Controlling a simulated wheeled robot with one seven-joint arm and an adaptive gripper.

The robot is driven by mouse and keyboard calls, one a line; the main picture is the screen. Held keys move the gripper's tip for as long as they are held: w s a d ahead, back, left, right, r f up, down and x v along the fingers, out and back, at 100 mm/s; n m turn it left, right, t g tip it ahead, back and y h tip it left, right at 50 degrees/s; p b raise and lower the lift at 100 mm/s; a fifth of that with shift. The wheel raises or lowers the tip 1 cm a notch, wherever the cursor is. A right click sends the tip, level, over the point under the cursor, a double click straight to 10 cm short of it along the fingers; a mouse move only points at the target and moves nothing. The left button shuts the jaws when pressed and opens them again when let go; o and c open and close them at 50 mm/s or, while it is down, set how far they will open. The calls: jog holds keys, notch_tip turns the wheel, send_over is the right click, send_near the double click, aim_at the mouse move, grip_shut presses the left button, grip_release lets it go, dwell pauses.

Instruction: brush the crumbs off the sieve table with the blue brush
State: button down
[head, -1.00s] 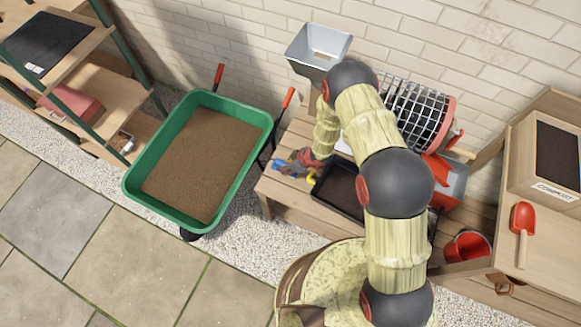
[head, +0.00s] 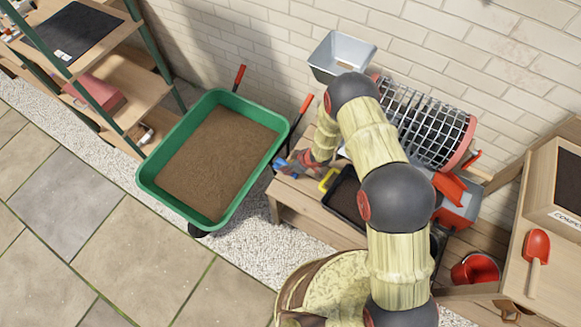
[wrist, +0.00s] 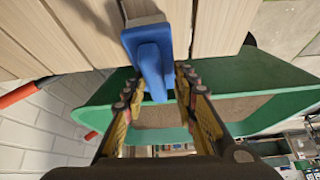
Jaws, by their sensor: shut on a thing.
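The blue brush (head: 284,167) is in my gripper (head: 302,163) at the left end of the wooden sieve table (head: 300,198). In the wrist view the blue brush (wrist: 152,65) sits between the two fingers of my gripper (wrist: 155,84), which are shut on it. A pale part of the brush reaches out over the table slats (wrist: 60,35), close to the edge by the wheelbarrow. I cannot tell whether its bristles touch the wood. I cannot make out any crumbs. My arm hides part of the table top.
A green wheelbarrow (head: 214,212) with brown soil stands just left of the table. A grey hopper (head: 340,60) stands behind. A red bucket (head: 474,269) is at right.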

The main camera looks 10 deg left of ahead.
jog(key=shift+r+p, duration=2.4)
jog(key=shift+r, duration=0.7)
jog(key=shift+r+p, duration=1.3)
jog(key=shift+r, duration=0.25)
